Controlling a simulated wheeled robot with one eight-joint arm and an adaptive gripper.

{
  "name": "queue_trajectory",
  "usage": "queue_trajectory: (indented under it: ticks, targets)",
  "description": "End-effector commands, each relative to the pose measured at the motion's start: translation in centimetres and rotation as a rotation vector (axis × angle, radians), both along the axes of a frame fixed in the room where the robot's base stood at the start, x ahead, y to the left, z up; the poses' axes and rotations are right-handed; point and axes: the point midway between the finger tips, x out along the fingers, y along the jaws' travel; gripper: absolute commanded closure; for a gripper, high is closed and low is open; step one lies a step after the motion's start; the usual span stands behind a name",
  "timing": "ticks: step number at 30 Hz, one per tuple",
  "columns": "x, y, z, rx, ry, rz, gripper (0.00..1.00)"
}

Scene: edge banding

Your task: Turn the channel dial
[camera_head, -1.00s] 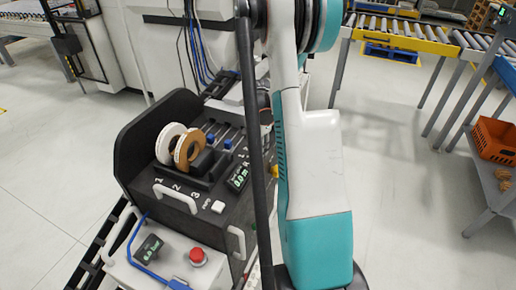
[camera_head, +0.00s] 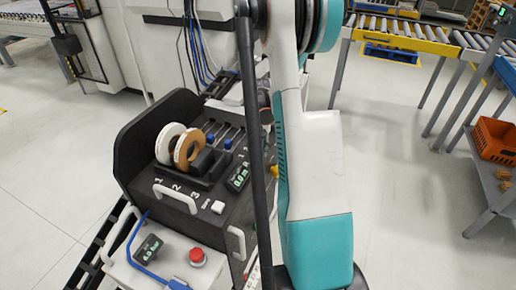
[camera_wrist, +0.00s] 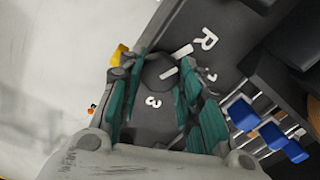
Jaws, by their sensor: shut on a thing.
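The channel dial (camera_wrist: 160,72) is a dark round knob with a short white mark on top, seen in the wrist view on a black panel. My gripper (camera_wrist: 158,85) has teal-padded fingers on either side of the dial and is shut on it. A white digit 3 shows on the panel between the fingers. Another white letter, R, and a partly covered digit lie to the right. In the head view my arm hides the dial and the gripper.
In the head view, the black edge-banding console (camera_head: 150,140) holds a white roll (camera_head: 168,145) and a brown roll (camera_head: 188,148). A green display (camera_head: 239,178) sits beside them. A red button (camera_head: 197,256) stands in front. Blue parts (camera_wrist: 258,125) sit right of my gripper in the wrist view.

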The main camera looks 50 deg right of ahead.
Motion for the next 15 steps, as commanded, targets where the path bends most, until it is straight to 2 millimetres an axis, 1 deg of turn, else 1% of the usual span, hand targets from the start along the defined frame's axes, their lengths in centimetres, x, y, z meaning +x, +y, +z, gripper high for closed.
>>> queue_trajectory:
  ticks: [6, 15]
  targets:
    - [0.00, 0.02, -0.02, 0.000, 0.000, 0.036, 0.91]
    - [-0.01, 0.02, -0.02, 0.000, 0.000, 0.041, 0.91]
